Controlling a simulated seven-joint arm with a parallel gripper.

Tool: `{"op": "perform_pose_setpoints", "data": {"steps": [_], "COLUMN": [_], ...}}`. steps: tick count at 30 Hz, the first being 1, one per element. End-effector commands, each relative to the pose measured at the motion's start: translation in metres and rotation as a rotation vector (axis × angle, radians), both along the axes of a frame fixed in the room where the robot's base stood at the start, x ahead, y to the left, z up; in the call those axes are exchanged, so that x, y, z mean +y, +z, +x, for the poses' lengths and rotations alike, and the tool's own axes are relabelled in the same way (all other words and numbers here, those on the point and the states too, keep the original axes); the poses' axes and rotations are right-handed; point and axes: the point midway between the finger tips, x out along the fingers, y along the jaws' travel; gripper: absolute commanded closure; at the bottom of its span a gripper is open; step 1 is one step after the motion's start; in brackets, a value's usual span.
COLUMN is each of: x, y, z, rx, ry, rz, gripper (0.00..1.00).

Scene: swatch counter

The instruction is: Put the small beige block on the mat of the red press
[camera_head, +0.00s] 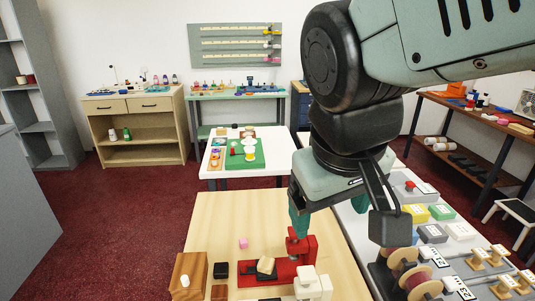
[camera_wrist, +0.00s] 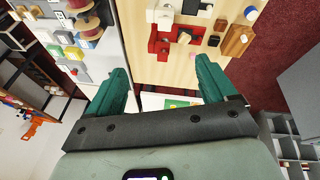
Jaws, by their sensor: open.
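The red press (camera_head: 308,247) stands on the wooden table, with a flat red base to its left. The small beige block (camera_head: 266,265) lies on that base, over a dark patch that looks like the mat. It looks slightly turned or tilted, and its contact underneath is hidden. In the wrist view the beige block (camera_wrist: 184,37) shows beside the red press (camera_wrist: 164,44). My gripper (camera_wrist: 163,72) is open with nothing between its green fingers. It is above the table, apart from the press and the block.
A pink block (camera_head: 243,243) and a black block (camera_head: 221,270) lie left of the press. A wooden block (camera_head: 190,270) with a white piece stands at the front left. A white press (camera_head: 309,283) stands close in front. The table's back left is clear.

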Motion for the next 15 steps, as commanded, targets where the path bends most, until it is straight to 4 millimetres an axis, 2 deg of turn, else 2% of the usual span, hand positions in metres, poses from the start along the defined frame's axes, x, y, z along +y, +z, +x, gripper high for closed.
{"op": "perform_pose_setpoints", "data": {"steps": [3,6,15], "x": [0.000,0.002,0.004], "y": [0.018,0.026,0.029], "z": [-0.020,-0.030,-0.035], "rx": [-0.107,-0.159,-0.186], "ry": [-0.095,-0.138,-0.160], "rz": [0.104,0.155,0.186], "gripper": [0.15,0.15,0.15]}}
